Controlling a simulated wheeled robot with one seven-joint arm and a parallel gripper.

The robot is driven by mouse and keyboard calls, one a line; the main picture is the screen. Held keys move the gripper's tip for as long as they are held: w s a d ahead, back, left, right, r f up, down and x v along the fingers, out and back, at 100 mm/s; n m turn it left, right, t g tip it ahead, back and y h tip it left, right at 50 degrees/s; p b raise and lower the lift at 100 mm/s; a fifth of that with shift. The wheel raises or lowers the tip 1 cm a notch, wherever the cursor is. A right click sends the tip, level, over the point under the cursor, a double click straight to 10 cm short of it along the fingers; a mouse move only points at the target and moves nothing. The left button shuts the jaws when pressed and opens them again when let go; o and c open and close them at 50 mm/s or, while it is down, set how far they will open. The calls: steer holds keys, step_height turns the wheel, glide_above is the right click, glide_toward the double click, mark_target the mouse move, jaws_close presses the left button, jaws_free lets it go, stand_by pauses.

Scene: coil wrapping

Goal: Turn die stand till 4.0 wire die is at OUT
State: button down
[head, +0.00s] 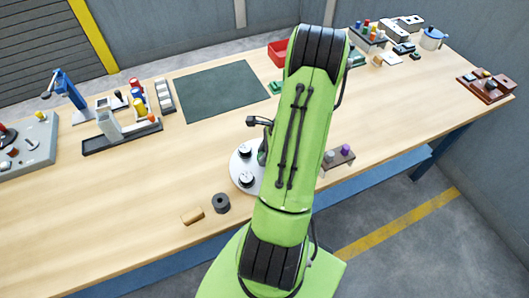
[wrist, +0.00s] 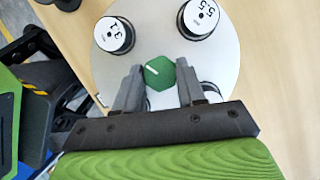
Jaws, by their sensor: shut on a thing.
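The die stand (wrist: 150,38) is a round silver disc carrying black dies with white labelled tops. One die (wrist: 198,17) at the upper right reads 5.5. Another die (wrist: 114,35) at the upper left has a label that looks like 3.1. A die reading 4.0 and an OUT mark cannot be made out. My gripper (wrist: 159,72) is shut on the green hexagonal knob (wrist: 158,72) with a white line, at the disc's middle. A further die is partly hidden behind the right finger. In the head view the stand (head: 237,164) is partly covered by my arm.
A dark ring (head: 221,203) and a small wooden block (head: 192,216) lie left of the stand near the front edge. A brown holder (head: 337,160) with purple pieces stands to its right. A dark green mat (head: 221,92) lies behind.

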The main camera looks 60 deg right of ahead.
steer(key=shift+m+t+h, duration=0.4)
steer(key=shift+m+h, duration=0.2)
steer(key=shift+m, duration=1.2)
steer(key=shift+a+m, duration=0.1)
steer(key=shift+m, duration=0.5)
steer(key=c, duration=0.7)
jaws_free()
steer(key=shift+s+r, duration=0.1)
steer(key=v, duration=0.5)
steer(key=p+v, duration=0.1)
steer(key=v, duration=0.4)
steer(key=p+v, duration=0.1)
steer(key=v, duration=0.4)
steer(key=shift+s+a+r, duration=0.1)
steer(key=shift+a+r, duration=0.15)
steer(key=shift+r, duration=0.05)
